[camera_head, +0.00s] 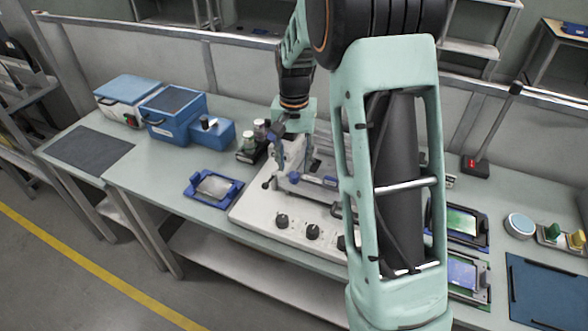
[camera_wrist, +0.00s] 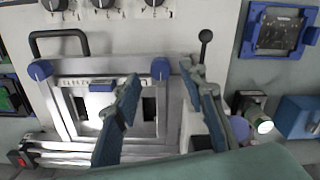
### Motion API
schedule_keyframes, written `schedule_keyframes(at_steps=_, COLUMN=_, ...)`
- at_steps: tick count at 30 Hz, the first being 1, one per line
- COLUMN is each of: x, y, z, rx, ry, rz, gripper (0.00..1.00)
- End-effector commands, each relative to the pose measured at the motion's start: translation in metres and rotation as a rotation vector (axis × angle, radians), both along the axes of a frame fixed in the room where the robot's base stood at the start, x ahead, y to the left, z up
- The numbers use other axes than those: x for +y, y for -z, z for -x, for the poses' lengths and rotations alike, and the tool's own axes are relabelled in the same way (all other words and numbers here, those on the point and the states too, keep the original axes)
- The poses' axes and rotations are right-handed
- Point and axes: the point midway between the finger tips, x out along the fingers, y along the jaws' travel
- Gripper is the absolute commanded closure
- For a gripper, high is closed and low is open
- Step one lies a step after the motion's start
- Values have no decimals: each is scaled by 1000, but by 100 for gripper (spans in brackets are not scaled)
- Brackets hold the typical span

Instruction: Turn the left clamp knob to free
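The clamp fixture's metal frame (camera_wrist: 105,66) has a blue round knob at each near corner in the wrist view: one (camera_wrist: 160,68) at picture right and another (camera_wrist: 40,69) at picture left. The picture-right one lies on the black ball lever's side, which is left in the head view, where this blue knob (camera_head: 294,177) also shows. My gripper (camera_wrist: 158,75) is open and empty, its blue-padded fingers to either side of that knob in the picture. I cannot tell its height above the knob. In the head view my gripper (camera_head: 289,160) is over the fixture's left part.
The ball lever (camera_wrist: 206,36) stands close to my right-hand finger in the wrist view. A black handle (camera_wrist: 59,36) and several dark dials (camera_head: 312,231) are on the white panel. A blue-framed tray (camera_head: 213,188) lies left of the machine. My arm hides the fixture's right part.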

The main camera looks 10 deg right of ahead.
Motion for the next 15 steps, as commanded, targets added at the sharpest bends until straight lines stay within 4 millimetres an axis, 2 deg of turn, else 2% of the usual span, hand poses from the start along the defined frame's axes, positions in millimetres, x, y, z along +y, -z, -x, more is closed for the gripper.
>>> schedule_keyframes(at_steps=3, x=0, y=18, z=1, rx=3, ry=0, rz=0, gripper=62)
schedule_keyframes(at_steps=6, x=0, y=28, z=0, rx=1, ry=0, rz=0, gripper=62)
schedule_keyframes(at_steps=15, x=0, y=35, z=0, rx=-1, ry=0, rz=0, gripper=62)
